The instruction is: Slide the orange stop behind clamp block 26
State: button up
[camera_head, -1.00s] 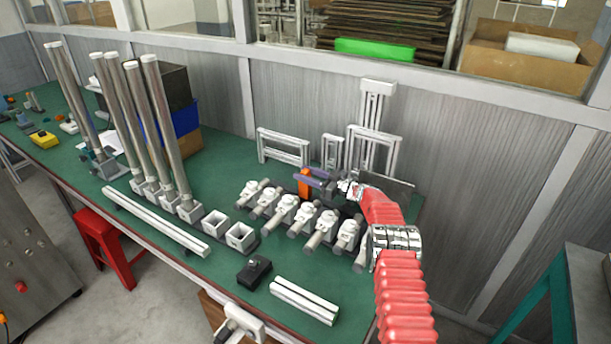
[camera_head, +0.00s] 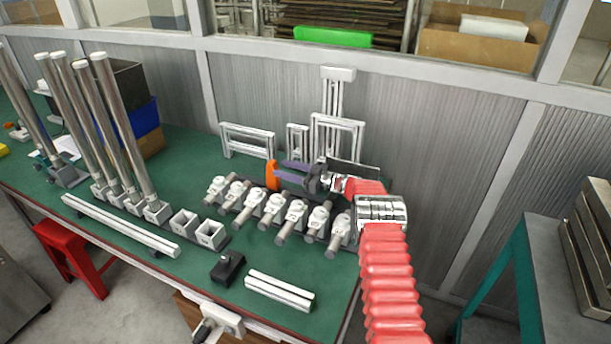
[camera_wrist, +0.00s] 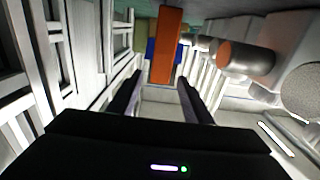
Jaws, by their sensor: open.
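The orange stop (camera_head: 272,175) stands upright behind the row of clamp blocks (camera_head: 270,206), towards the left-middle of the row. It also shows as a tall orange slab in the wrist view (camera_wrist: 166,45), ahead of the fingers. The blocks' numbers are too small to read, so I cannot tell which is 26. My gripper (camera_head: 281,170) is open, behind the row and right of the stop, fingers pointing left at it. In the wrist view (camera_wrist: 158,82) the space between the fingers is empty and the stop lies beyond the fingertips.
Pale metal frames (camera_head: 247,141) stand close behind the stop and gripper. Two square sockets (camera_head: 208,236), a black block (camera_head: 227,268) and a short white rail (camera_head: 280,291) lie in front. Tall tubes (camera_head: 122,130) stand at the left. Green bench top is bare between these.

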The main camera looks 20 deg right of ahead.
jog(key=v, duration=0.8)
jog(key=shift+w, duration=0.1)
